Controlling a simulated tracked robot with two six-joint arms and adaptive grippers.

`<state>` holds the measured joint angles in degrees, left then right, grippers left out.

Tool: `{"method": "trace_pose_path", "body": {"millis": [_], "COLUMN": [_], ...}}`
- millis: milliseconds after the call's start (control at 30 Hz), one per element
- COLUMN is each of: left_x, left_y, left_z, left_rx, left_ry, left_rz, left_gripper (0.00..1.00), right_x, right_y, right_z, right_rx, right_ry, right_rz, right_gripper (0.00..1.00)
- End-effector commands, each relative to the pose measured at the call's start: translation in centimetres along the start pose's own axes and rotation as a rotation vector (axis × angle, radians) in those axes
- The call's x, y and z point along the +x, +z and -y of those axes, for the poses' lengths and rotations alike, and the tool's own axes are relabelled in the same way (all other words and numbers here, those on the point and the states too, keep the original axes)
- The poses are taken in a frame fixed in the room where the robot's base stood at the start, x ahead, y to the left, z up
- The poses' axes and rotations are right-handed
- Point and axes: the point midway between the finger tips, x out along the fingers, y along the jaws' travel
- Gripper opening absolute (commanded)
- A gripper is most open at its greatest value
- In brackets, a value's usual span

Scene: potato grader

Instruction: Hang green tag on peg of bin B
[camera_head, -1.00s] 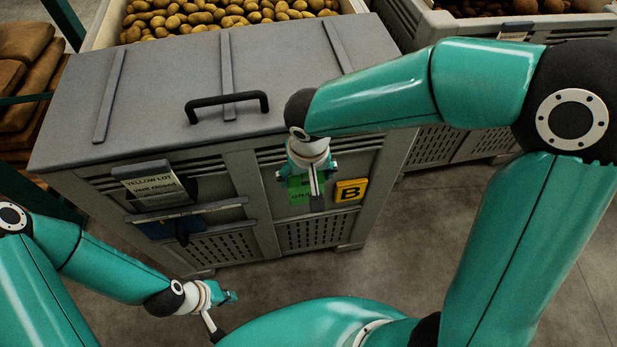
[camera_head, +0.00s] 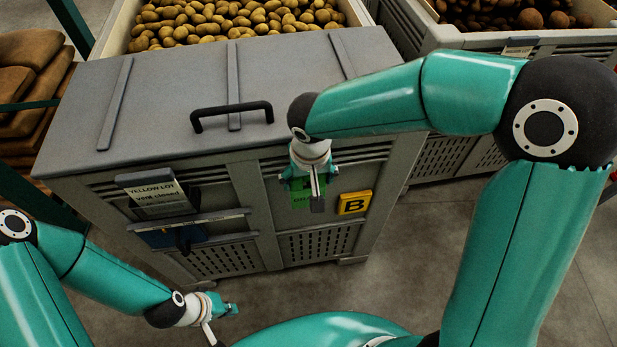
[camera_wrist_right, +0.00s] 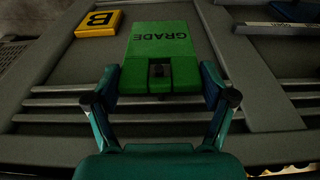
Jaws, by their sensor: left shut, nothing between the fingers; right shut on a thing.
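A green tag (camera_wrist_right: 160,45) lettered "GRADE" lies between the fingers of my right gripper (camera_wrist_right: 160,88) in the right wrist view. In the head view the right gripper (camera_head: 309,184) is in front of the bin's front face, and the tag (camera_head: 301,199) shows partly behind it. The grey bin B (camera_head: 215,203) has a yellow B plate (camera_head: 355,203) right of the tag. My left gripper (camera_head: 228,310) is shut and empty, low at the bottom left.
The bin's grey lid (camera_head: 180,90) has a black handle (camera_head: 232,107). A "YELLOW LOT" card (camera_head: 150,192) sits in a holder on the bin's left front. Potato crates stand behind. Bare floor (camera_head: 420,235) lies to the right.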

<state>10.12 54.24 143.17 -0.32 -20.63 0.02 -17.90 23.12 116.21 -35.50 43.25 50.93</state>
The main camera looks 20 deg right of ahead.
Motion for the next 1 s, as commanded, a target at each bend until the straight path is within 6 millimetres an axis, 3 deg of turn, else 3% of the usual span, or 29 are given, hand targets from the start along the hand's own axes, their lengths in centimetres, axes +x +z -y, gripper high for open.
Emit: {"method": "trace_pose_path", "body": {"millis": [300, 333, 400, 767, 1000], "left_x": [0.0, 0.0, 0.0, 0.0, -0.1], "left_y": [0.0, 0.0, 0.0, 0.0, 0.0], "left_z": [0.0, 0.0, 0.0, 0.0, 0.0], "left_rx": [0.0, 0.0, 0.0, 0.0, 0.0], "left_ry": [0.0, 0.0, 0.0, 0.0, 0.0], "left_rz": [0.0, 0.0, 0.0, 0.0, 0.0], "left_gripper": [0.0, 0.0, 0.0, 0.0, 0.0], "right_x": [0.0, 0.0, 0.0, -0.1, -2.3], "right_y": [0.0, 0.0, 0.0, 0.0, -0.1], "right_z": [-0.1, -0.1, -0.1, -0.1, 0.0], "right_rx": [0.001, 0.001, 0.002, 0.001, 0.001], "right_ry": [0.0, 0.0, 0.0, 0.0, -0.001], "right_rz": [0.0, 0.0, -0.001, 0.0, -0.006], "right_gripper": [0.47, 0.87, 0.99, 1.0, 1.0]}}
